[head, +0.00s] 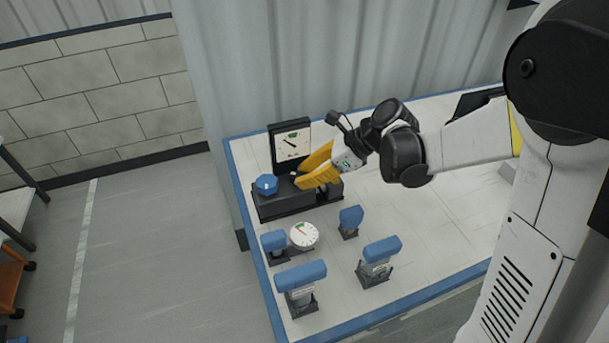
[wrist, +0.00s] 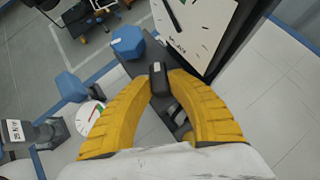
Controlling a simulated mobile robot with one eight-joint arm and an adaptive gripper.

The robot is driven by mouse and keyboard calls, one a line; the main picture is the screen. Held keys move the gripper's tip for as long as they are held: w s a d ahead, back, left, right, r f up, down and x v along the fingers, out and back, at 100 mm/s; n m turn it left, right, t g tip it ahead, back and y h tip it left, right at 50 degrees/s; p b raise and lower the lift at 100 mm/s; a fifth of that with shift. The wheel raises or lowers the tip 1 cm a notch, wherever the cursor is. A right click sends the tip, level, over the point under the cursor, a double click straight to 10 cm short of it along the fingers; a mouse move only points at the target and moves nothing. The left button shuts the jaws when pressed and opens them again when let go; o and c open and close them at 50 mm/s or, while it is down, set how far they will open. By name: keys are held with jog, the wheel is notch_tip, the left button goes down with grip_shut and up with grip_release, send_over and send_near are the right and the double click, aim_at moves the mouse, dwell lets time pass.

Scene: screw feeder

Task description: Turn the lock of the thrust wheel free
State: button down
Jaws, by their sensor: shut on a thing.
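A dark feeder unit (head: 285,203) stands at the far left of the table. On its left end sits a blue faceted knob (head: 265,184) with a small white mark, probably the thrust wheel; it also shows in the wrist view (wrist: 128,42). My gripper (head: 299,177) reaches in from the right, beside the knob. In the wrist view its yellow fingers (wrist: 161,84) curve together around a small dark upright piece (wrist: 157,70), probably the lock. The fingers are shut on it. Its lower part is partly hidden by the fingers.
An upright panel with a dial (head: 291,143) stands right behind the unit. A round gauge (head: 303,235) and several blue-topped handles (head: 381,249) stand on the front part of the table. The table's right side (head: 440,225) is largely clear.

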jog(key=shift+n+g, duration=0.5)
jog(key=shift+n, duration=0.1)
jog(key=c, duration=1.2)
grip_release()
jog(key=shift+c, duration=0.2)
